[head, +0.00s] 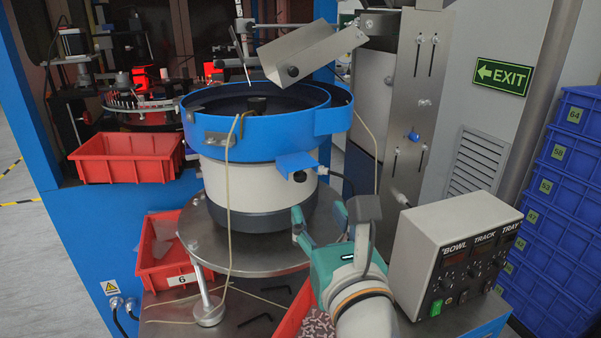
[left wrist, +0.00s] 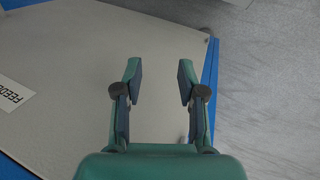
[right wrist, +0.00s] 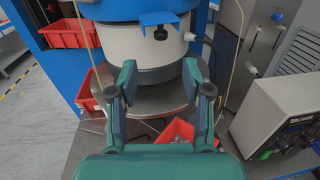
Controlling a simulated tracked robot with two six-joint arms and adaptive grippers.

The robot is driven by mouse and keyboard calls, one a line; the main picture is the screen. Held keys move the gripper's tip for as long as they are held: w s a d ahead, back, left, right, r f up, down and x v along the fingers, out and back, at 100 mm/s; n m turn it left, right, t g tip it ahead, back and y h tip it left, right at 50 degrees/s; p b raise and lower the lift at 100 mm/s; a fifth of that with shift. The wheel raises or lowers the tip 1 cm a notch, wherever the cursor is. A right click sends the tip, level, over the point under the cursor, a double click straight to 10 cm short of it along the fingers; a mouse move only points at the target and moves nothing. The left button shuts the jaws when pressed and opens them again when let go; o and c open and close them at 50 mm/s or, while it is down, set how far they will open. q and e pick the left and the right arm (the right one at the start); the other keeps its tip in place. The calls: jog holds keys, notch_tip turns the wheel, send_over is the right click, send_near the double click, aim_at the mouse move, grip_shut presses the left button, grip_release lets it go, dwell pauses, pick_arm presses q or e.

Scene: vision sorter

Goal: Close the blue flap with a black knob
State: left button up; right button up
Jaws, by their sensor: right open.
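The flap (right wrist: 158,18) and knob (right wrist: 160,33) also show at the top of the right wrist view. My right gripper (head: 319,220) is open and empty, below and in front of the flap, apart from it; its fingers (right wrist: 160,80) point toward the feeder base. My left gripper (left wrist: 160,78) is open and empty over a pale panel; it is not in the head view.
The blue bowl (head: 220,130) stands on a round metal plate (head: 250,257). A control box (head: 455,250) is at the right. Red bins (head: 125,158) are at the left and below. A thin cable (head: 229,210) hangs left of the flap. A tilted metal chute (head: 315,50) is above the bowl.

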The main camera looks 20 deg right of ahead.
aim_at(302, 178)
jog(key=w, duration=0.4)
jog(key=w+p, duration=0.1)
jog(key=w, duration=0.4)
jog(key=w+d, duration=0.1)
jog(key=w, duration=0.3)
jog(key=shift+w+d, duration=0.1)
jog(key=shift+w, duration=0.1)
grip_shut()
